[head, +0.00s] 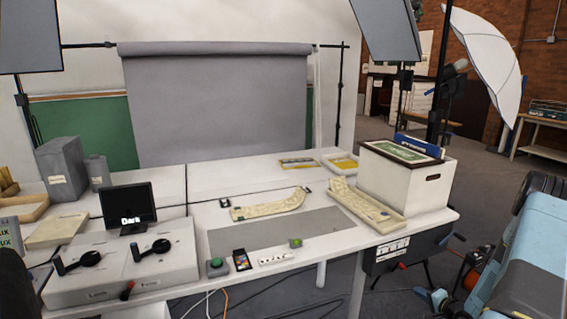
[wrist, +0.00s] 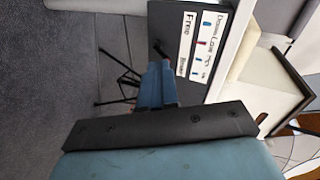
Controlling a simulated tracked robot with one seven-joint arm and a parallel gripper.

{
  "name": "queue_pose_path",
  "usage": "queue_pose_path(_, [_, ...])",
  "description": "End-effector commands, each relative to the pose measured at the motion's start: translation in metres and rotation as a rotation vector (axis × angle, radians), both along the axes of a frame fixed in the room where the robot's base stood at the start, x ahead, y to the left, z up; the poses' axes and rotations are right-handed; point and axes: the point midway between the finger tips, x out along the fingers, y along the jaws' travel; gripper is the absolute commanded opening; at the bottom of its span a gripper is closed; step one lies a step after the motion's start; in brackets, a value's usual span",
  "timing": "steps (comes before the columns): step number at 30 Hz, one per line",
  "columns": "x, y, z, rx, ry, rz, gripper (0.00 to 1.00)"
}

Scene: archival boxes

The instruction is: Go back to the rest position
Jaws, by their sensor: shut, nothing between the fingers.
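My gripper (wrist: 160,72) shows in the wrist view as narrow blue fingers with dark tips. The fingers are together, with nothing held between them. It is off the table's side, above the grey floor and apart from the dark labelled panel (wrist: 186,45) at the table's end. In the head view my blue arm is low at the right edge, clear of the table.
The white table (head: 180,192) holds a white archival box (head: 385,185), a curved cream piece (head: 270,204), a long cream tray (head: 362,209) and a small dark screen (head: 128,206). The dark panel (head: 400,250) hangs below its right end. Open floor lies behind right.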

Motion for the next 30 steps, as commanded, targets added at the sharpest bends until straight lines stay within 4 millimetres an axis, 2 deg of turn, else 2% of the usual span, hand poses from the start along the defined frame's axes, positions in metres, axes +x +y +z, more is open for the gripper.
queue_pose_path(6, [0.028, -0.005, 0.053, -0.198, 0.048, 0.027, 0.0])
queue_pose_path(15, [0.053, -0.002, 0.136, -0.469, 0.127, 0.052, 0.0])
queue_pose_path(23, [0.059, 0.01, 0.213, -0.669, 0.193, 0.067, 0.0])
queue_pose_path(30, [0.051, 0.031, 0.284, -0.822, 0.25, 0.079, 0.0])
